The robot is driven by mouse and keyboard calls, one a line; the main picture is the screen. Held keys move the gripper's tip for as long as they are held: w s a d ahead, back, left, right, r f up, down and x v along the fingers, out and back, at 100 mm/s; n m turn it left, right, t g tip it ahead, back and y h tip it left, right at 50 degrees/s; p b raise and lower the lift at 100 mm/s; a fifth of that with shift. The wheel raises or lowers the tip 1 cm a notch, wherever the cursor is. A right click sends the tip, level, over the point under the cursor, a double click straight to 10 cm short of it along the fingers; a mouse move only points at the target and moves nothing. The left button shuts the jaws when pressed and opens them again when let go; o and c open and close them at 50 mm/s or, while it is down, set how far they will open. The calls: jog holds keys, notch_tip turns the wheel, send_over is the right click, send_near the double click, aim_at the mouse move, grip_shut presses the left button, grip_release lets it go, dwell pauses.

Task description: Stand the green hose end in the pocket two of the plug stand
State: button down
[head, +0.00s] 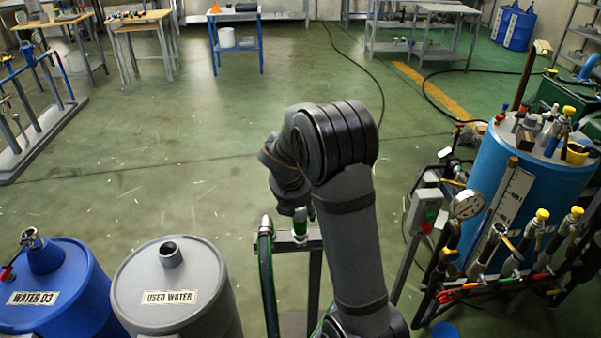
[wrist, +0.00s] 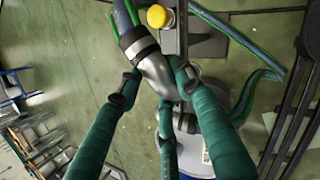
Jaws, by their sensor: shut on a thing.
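My gripper (wrist: 156,84) has green-wrapped fingers and is shut on a silver hose end (wrist: 150,65) in the wrist view. The hose end has a dark band, and its green hose (wrist: 124,18) runs off the top edge. It looks tilted. The plug stand (head: 289,246) is a grey crosspiece on a post in the head view, beside my arm. A grey stand part (wrist: 203,45) lies beside the held end in the wrist view. My arm mostly hides the gripper in the head view. I cannot make out pocket two or whether the held end touches the stand.
A hose with a pale end (head: 267,224) hangs at the stand's left. A yellow cap (wrist: 158,17) sits close to the held end. The grey used-water drum (head: 175,285) and blue drum (head: 60,285) stand left. A blue tank (head: 515,195) with hoses and gauge stands right.

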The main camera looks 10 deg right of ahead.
jog(key=w+r+n+t+y+p, duration=0.1)
jog(key=w+r+n+y, duration=0.1)
jog(key=w+n, duration=0.4)
jog(key=shift+w+d+r+y+p, duration=0.2)
jog(key=shift+d+r+y+p, duration=0.2)
jog(key=shift+r, duration=0.2)
jog(key=shift+f+b, duration=0.1)
jog(key=shift+b, duration=0.2)
jog(key=shift+f+b, duration=2.2)
jog(key=shift+f, duration=0.55)
jog(key=shift+f+b, duration=1.45)
jog(key=shift+f, duration=0.8)
jog(key=c, duration=1.1)
grip_release()
jog(key=shift+s, duration=0.1)
jog(key=v, duration=1.2)
jog(key=shift+s, duration=0.15)
